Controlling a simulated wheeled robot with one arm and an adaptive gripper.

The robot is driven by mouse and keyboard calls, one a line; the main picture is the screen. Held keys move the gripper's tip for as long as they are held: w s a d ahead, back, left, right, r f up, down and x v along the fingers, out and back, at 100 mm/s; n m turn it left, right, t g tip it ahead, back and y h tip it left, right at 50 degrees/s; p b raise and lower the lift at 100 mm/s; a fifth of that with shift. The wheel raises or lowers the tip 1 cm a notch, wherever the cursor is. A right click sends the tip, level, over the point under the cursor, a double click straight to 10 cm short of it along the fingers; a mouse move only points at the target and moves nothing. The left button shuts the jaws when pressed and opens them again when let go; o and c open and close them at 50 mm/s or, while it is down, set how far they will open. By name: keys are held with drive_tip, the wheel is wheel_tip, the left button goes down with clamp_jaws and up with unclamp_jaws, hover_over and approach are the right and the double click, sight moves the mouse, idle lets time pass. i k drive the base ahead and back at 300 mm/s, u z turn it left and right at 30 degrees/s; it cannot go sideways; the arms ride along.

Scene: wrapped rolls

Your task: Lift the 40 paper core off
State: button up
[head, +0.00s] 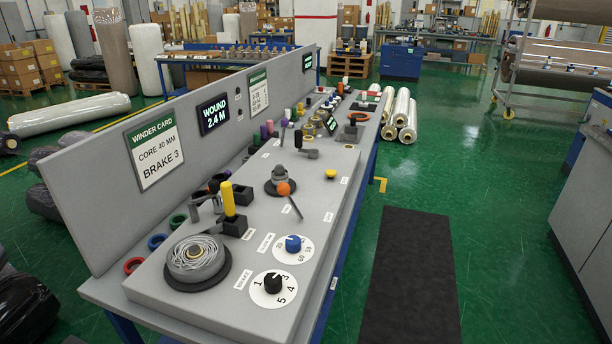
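A wound grey roll (197,261) lies flat on a black disc (183,285) at the near left of the grey panel. The winder card (156,153) reads "CORE 40 MM, BRAKE 3". A blue knob (293,243) sits on a dial with 50 and 60 readable. A black knob (272,284) sits on a dial numbered up to 5. I cannot pick out a loose core marked 40. My gripper is not in view.
A yellow handle (229,199) stands upright in a black block beside the roll. An orange-tipped lever (284,189) is farther back. Coloured rings (157,242) lie along the left edge. A screen (212,114) reads "WOUND 2.4 M". A dark mat (407,270) covers clear floor at right.

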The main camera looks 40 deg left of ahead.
sight(275, 180)
drive_tip(key=i, duration=1.6)
drive_tip(key=u, duration=3.25)
drive_tip(key=i, duration=0.5)
drive_tip(key=z, duration=0.05)
